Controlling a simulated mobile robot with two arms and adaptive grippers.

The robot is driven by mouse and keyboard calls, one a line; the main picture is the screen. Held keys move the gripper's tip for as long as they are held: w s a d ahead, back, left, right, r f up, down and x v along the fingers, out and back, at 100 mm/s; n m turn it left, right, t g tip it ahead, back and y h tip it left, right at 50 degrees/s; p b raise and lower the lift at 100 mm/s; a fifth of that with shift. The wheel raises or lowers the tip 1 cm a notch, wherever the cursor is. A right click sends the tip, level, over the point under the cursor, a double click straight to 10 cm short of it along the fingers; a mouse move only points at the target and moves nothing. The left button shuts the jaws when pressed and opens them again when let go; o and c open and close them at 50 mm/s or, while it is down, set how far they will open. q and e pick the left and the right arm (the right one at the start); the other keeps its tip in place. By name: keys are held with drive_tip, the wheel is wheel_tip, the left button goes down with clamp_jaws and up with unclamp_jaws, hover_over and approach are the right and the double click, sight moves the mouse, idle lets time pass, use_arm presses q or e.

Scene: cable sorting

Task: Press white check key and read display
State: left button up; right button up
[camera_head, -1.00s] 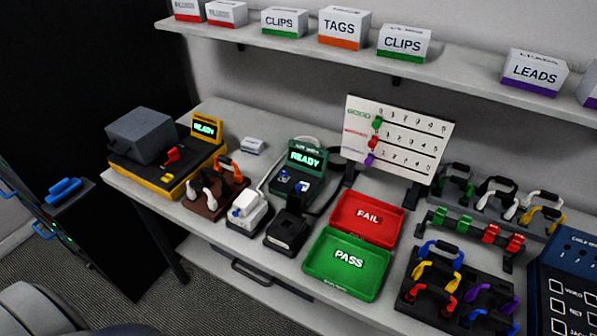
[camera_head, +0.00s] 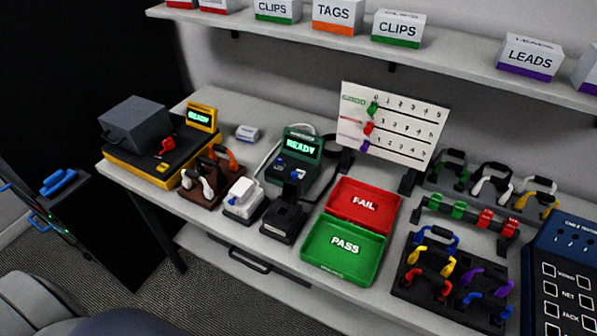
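A dark green tester (camera_head: 294,165) stands mid-table, with a lit display (camera_head: 300,147) reading READY in green. Small blue and white parts show on its face below the display; they are too small to tell which is the white check key. A black block with an upright post (camera_head: 284,219) stands in front and hides part of the tester's lower front. A yellow and black machine (camera_head: 150,168) at the left has its own display (camera_head: 199,117), also reading READY. Neither of my grippers is in view.
A white block device (camera_head: 243,199) and a brown rack (camera_head: 207,193) stand left of the black block. A red FAIL tray (camera_head: 383,188) and green PASS tray (camera_head: 355,268) lie right. Cable racks (camera_head: 400,283) and a blue panel (camera_head: 565,245) fill the right side. A shelf with boxes (camera_head: 337,14) runs above.

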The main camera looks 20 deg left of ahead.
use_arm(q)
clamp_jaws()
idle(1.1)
